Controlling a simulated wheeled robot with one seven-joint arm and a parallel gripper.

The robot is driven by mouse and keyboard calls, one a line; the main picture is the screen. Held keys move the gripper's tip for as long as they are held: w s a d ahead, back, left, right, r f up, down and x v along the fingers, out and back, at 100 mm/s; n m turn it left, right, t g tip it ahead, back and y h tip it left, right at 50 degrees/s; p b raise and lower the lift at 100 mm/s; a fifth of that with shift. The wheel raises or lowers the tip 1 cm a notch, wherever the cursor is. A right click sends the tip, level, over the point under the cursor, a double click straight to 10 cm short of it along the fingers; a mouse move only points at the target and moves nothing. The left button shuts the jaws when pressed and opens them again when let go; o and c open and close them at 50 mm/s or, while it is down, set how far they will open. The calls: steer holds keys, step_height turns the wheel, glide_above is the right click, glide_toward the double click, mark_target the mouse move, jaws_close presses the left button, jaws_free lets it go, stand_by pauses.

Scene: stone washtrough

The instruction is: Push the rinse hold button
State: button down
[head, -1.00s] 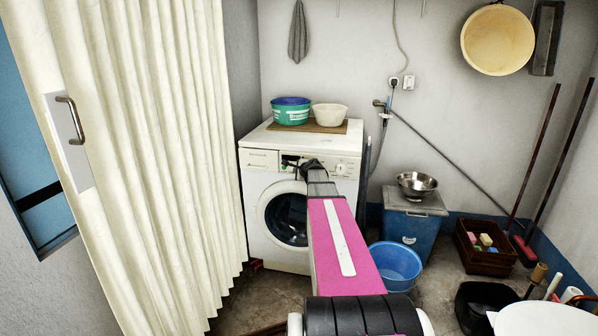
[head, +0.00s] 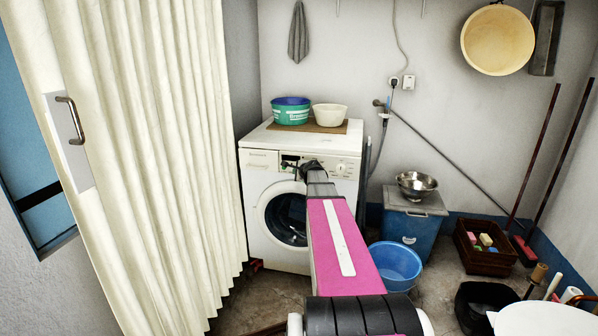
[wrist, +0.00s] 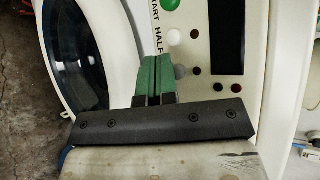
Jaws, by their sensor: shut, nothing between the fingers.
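The white washing machine (head: 262,178) stands against the back wall, its control panel (head: 345,168) partly hidden behind my arm in the head view. In the wrist view the panel appears turned sideways. It shows a green button (wrist: 170,4) by the word START, a white button (wrist: 174,37) by HALF, a grey button (wrist: 180,71) beside my fingers, and several small dark or reddish dots. I cannot read a rinse hold label. My gripper (wrist: 157,58) is shut and empty, its green fingertips close in front of the panel; contact cannot be told.
The round door (wrist: 75,50) is left of my fingers in the wrist view, the dark display (wrist: 228,35) to the right. Basins (head: 291,111) sit on the machine. A cream curtain (head: 150,170) stands left; a blue bucket (head: 394,266) is on the floor right.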

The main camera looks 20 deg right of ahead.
steer(key=shift+s+a, duration=0.1)
steer(key=shift+s, duration=0.05)
steer(key=s+a, duration=0.1)
steer(key=s, duration=0.1)
steer(key=s+a, duration=0.2)
steer(key=shift+s+a, duration=0.1)
steer(key=shift+s, duration=0.25)
stand_by(0.4)
steer(key=s+a+f+n+g+y, duration=0.1)
steer(key=s+a+f+n+g, duration=0.2)
steer(key=s+a+f+n, duration=0.35)
steer(key=s+a+f+n+g+y, duration=0.1)
steer(key=s+a+f+n+g, duration=0.35)
steer(key=s+a, duration=0.45)
steer(key=s+a+f+n+g+h, duration=0.1)
steer(key=s+a+f+n+g, duration=0.1)
steer(key=s, duration=0.6)
steer(key=s+a+f+n+g+h, duration=0.2)
steer(key=s+a+f+n+g, duration=0.1)
steer(key=s+n, duration=0.4)
steer(key=shift+s+a+f+n, duration=0.35)
steer(key=shift+s+a, duration=0.1)
steer(key=shift+a, duration=0.1)
